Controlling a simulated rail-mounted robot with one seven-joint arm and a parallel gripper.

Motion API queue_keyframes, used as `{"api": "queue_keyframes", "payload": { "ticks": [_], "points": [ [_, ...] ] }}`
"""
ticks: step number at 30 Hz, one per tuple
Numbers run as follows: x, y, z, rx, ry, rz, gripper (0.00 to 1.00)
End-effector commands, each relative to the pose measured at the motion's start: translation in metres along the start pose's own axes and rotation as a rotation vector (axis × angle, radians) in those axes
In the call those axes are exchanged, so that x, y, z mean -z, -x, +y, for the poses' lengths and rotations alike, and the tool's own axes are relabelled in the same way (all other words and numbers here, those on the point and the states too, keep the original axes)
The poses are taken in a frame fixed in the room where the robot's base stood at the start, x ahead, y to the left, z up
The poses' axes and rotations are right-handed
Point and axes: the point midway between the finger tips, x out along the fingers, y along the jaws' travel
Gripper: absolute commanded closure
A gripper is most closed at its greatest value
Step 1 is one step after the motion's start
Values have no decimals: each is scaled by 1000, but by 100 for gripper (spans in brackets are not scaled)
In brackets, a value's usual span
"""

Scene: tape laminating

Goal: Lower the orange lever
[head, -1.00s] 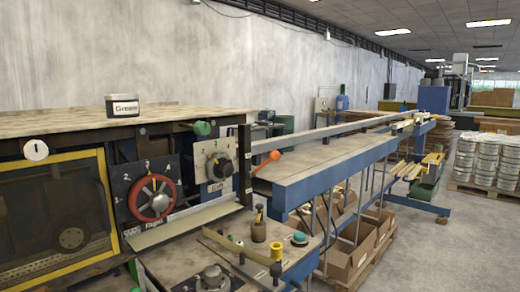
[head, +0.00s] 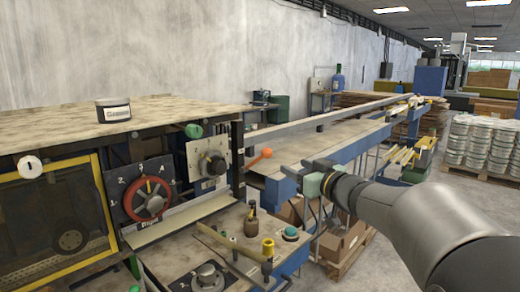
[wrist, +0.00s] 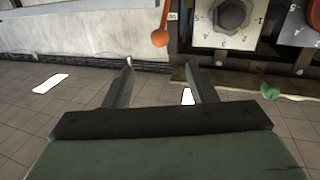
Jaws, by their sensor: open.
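The orange lever (head: 262,156) sticks out from the side of the machine beside the grey dial panel (head: 208,166), with its round knob angled up to the right. In the wrist view, the orange lever (wrist: 161,36) shows at the top centre, beyond the fingertips. My gripper (head: 294,169) is to the right of the lever in the head view, apart from it. In the wrist view, my gripper (wrist: 160,75) has its two fingers spread with nothing between them.
A red handwheel (head: 147,199) and a green knob (head: 194,131) are on the machine. A blue-framed conveyor table (head: 340,150) runs behind my gripper. A bench with a yellow-topped post (head: 267,247) and a teal button (head: 291,232) stands below.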

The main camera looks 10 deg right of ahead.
Motion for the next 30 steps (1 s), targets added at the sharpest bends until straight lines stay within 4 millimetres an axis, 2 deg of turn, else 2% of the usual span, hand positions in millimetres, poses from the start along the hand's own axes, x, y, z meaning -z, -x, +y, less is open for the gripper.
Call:
{"api": "queue_keyframes", "payload": {
  "ticks": [18,24,30],
  "points": [
    [0,-127,-1,1,-2,-1,48],
    [0,-155,0,-1,-2,-1,48],
    [-1,-166,-1,-1,-1,-1,48]
  ]
}}
